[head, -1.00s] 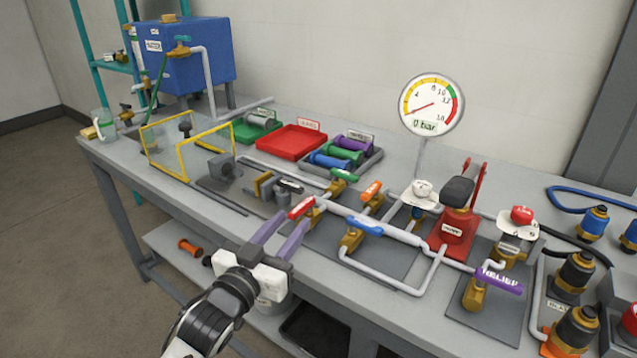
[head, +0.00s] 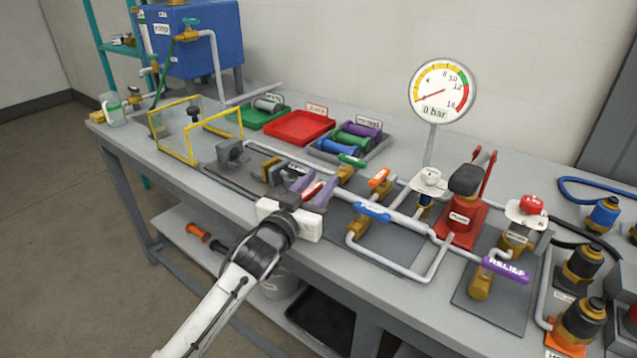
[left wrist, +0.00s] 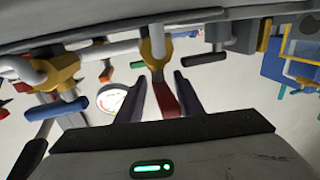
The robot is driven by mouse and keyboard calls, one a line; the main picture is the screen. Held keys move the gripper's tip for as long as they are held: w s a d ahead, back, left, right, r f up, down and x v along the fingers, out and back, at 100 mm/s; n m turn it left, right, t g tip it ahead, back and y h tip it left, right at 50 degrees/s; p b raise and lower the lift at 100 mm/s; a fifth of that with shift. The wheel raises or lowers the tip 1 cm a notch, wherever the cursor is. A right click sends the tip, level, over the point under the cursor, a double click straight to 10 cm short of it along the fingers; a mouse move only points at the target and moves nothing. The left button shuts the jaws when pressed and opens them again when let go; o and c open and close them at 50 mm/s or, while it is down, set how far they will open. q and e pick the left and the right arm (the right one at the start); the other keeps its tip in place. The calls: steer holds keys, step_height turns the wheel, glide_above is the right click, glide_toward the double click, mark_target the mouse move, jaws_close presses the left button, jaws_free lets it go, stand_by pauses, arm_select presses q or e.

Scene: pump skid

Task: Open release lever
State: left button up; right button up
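A red lever handle (head: 312,190) sits on a brass valve in the pipe line; its lettering is unreadable, so I cannot tell whether it is the release lever. My left gripper (head: 311,187) is open, with its two purple-grey fingers on either side of this handle. In the left wrist view the red handle (left wrist: 166,100) hangs from a yellow valve body (left wrist: 153,46), between the fingers and closer to the right one. Contact is not clear. A purple lever (head: 506,270) marked RELIEF is farther right. My right gripper is not in view.
A blue lever (head: 372,211), an orange one (head: 379,177) and a green one (head: 352,160) stand close by on the pipework. A gauge (head: 442,91) reads 0 bar. A yellow-framed guard (head: 192,157) is to the left. The red tray (head: 299,128) is empty.

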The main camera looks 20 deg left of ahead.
arm_select(q)
jaws_close()
steer(key=shift+r+m+h+p, duration=0.25)
steer(key=shift+m+h+p, duration=0.35)
steer(key=shift+h+p, duration=0.3)
steer(key=shift+d+f+m+g+h+p, duration=0.2)
steer(key=shift+m+g+h+p, duration=0.35)
steer(key=shift+h, duration=0.35)
jaws_free()
steer(key=shift+a, duration=0.1)
steer(key=v, duration=1)
steer(key=shift+s, duration=0.25)
